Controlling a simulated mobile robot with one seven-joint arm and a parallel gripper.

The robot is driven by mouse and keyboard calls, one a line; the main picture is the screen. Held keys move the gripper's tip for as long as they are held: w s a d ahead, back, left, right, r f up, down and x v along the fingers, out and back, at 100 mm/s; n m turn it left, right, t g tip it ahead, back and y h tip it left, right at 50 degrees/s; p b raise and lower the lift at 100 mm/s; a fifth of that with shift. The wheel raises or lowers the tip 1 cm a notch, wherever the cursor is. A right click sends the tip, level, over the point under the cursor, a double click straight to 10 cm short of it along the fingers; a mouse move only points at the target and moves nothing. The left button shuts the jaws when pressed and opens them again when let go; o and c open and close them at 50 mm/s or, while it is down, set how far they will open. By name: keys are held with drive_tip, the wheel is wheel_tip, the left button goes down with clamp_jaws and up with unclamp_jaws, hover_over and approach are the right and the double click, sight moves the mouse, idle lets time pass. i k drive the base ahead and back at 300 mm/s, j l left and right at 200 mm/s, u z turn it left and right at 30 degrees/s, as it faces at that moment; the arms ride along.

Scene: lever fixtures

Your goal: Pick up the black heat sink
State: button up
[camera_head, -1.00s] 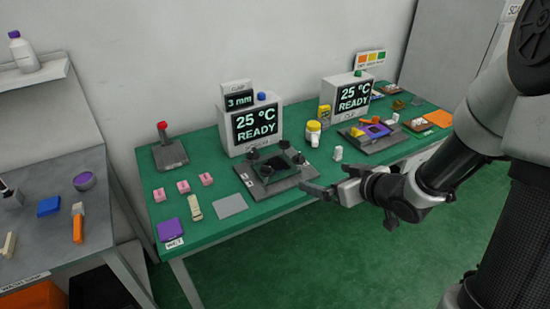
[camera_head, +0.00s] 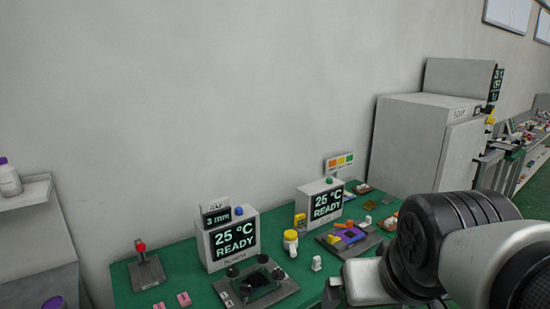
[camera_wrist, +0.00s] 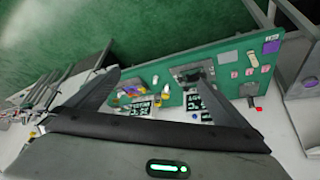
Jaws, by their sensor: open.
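I cannot pick out a black heat sink for certain in either view. A dark fixture (camera_head: 283,289) with black knobs stands on the green bench in front of the left 25 °C station, with a dark square piece in its middle. The fixture also shows in the wrist view (camera_wrist: 193,73), where the bench appears upside down. My gripper (camera_wrist: 158,76) is open, its two dark fingers spread wide with nothing between them. It hangs apart from the fixture. In the head view my arm's end is at the lower right, partly cut off.
Two READY stations (camera_head: 232,240) (camera_head: 322,203) stand along the wall. A yellow-capped bottle (camera_head: 291,241) and a second fixture with purple and orange parts (camera_head: 346,237) are to the right. A red-knobbed lever (camera_head: 145,268) is at the left. A grey plate (camera_wrist: 228,57) lies on the bench.

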sight(256, 280)
drive_tip(key=i+l+u, duration=0.1)
drive_tip(key=i, duration=0.3)
drive_tip(key=i+l, duration=0.1)
drive_tip(key=i, duration=0.3)
drive_tip(key=i+l+u, duration=0.15)
drive_tip(key=i, duration=0.25)
drive_tip(key=u, duration=1.4)
